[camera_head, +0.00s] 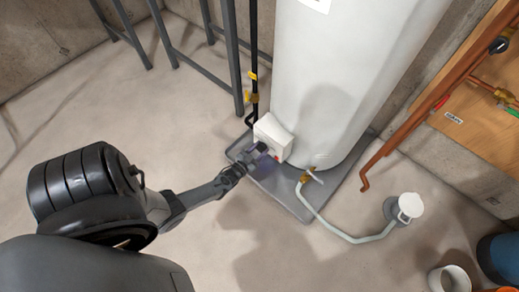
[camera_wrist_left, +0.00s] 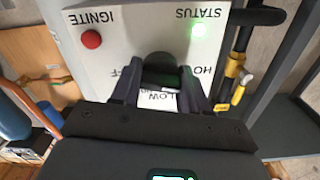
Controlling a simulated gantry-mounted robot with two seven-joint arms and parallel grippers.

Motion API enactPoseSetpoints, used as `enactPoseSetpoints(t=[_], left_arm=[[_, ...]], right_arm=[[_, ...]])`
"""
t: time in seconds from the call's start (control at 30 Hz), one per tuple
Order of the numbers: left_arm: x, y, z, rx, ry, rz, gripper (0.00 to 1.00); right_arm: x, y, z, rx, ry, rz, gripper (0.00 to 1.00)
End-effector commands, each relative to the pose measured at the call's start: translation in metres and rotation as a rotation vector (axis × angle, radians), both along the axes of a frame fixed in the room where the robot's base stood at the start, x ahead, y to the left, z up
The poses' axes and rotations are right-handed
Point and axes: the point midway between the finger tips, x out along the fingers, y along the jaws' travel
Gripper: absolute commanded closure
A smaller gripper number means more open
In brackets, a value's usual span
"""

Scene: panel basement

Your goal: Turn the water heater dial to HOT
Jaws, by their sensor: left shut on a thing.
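The white water heater tank (camera_head: 330,75) stands upright at the back. Its white control box (camera_head: 273,135) sits low on the tank's front. My left gripper (camera_head: 262,148) is at the front of this box. In the left wrist view the box face (camera_wrist_left: 130,35) appears upside down. There my left gripper (camera_wrist_left: 160,88) is shut on the black dial (camera_wrist_left: 160,68), one finger on each side. LOW shows between the fingers; OFF and HOT are partly covered. I cannot tell where the dial points. My right gripper is not in view.
A red button (camera_wrist_left: 91,39) and a lit green status light (camera_wrist_left: 198,30) are on the box face. A grey drain pan (camera_head: 285,193) lies under the tank. A hose (camera_head: 335,228) runs to a floor drain (camera_head: 405,207). Copper pipes (camera_head: 440,90) run at right. Floor at left is clear.

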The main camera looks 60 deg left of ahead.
Motion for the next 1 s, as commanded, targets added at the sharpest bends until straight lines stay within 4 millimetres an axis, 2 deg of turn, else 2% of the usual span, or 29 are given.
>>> enactPoseSetpoints(t=[0.67, 0.7, 0.8, 0.83, 1.0], left_arm=[[0.0002, -0.0002, 0.0002, -0.059, -0.021, 0.0, 0.86], [0.0002, -0.0002, 0.0002, -0.059, -0.021, 0.0, 0.5], [0.0001, -0.0002, 0.0001, -0.06, -0.021, 0.0, 0.34], [0.0, -0.0001, 0.0001, -0.06, -0.021, 0.0, 0.32], [0.0, -0.0001, 0.0, -0.059, -0.02, 0.0, 0.32]], right_arm=[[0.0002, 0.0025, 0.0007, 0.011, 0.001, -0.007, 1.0], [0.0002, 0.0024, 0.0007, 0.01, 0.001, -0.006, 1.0], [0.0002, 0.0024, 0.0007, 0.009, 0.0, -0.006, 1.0], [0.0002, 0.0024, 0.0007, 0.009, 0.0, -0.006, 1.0], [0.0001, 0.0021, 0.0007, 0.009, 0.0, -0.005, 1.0]])
